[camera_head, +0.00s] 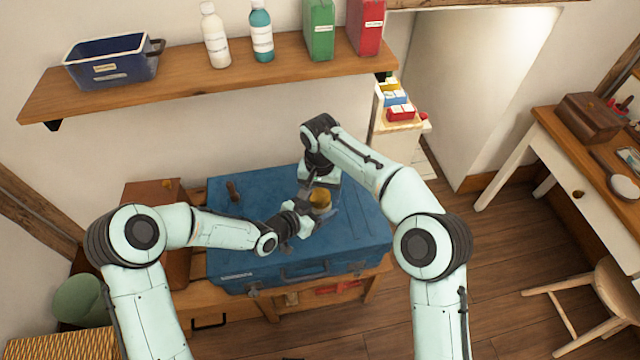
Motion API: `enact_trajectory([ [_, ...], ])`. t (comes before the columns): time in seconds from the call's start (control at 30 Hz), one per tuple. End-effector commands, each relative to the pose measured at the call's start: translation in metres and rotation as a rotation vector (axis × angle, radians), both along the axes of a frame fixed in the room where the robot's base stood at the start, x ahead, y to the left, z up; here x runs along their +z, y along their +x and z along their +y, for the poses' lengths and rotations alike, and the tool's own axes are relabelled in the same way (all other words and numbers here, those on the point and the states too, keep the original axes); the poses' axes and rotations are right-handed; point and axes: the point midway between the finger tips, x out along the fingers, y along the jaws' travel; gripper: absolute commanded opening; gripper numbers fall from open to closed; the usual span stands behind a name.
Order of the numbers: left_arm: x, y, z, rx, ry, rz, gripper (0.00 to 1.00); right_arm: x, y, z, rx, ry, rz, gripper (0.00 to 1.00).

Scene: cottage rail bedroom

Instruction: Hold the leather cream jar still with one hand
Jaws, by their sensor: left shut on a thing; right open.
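The leather cream jar (320,199), small with an amber-yellow top, stands on the blue trunk (250,238). My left gripper (311,215) reaches it from the left and is shut on its side. My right gripper (321,188) comes down from above and behind the jar. It is open, with its fingers close around the jar's top; I cannot tell whether they touch it. The grippers hide much of the jar's lower body.
A shelf (190,85) above holds a blue bin (110,62), bottles and boxes. A brown box (155,195) stands left of the trunk.

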Motion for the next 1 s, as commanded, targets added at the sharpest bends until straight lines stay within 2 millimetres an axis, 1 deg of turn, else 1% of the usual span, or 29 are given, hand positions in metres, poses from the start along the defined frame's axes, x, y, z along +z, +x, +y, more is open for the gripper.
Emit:
enact_trajectory([
  [0.27,0.001,0.001,0.0,0.0,-0.001,-0.003,0.0,-0.002,0.0,0.0,0.0,0.0,0.0,0.78],
  [0.37,0.001,0.001,0.0,0.0,-0.001,-0.003,0.0,-0.002,0.0,0.0,0.0,0.0,0.0,0.49],
  [0.4,0.001,0.001,0.0,0.0,-0.001,-0.003,0.0,-0.002,0.0,0.0,0.0,0.0,0.0,0.36],
  [0.43,0.001,0.0,0.0,0.0,-0.001,-0.003,0.0,-0.002,0.0,0.0,0.0,0.0,0.0,0.26],
  [0.47,0.001,0.0,0.0,0.0,-0.001,-0.003,0.0,-0.002,0.0,0.0,0.0,0.0,0.0,0.21],
  [0.5,0.001,0.0,0.0,0.0,-0.001,-0.003,0.0,-0.002,0.0,0.0,0.0,0.0,0.0,0.64],
  [0.57,0.001,0.0,0.0,0.0,-0.001,-0.003,0.0,-0.002,0.0,0.0,0.0,0.0,0.0,0.83],
  [0.87,0.001,0.0,0.0,0.0,-0.001,-0.003,0.0,0.0,0.0,0.0,0.0,0.001,-0.001,0.83],
  [0.97,0.001,0.001,0.0,0.0,-0.001,-0.003,0.0,0.009,0.001,0.001,-0.001,0.002,-0.003,0.83],
  [1.0,0.001,0.001,0.0,0.0,-0.001,-0.003,0.0,0.015,0.001,0.001,-0.001,0.002,-0.003,0.83],
])
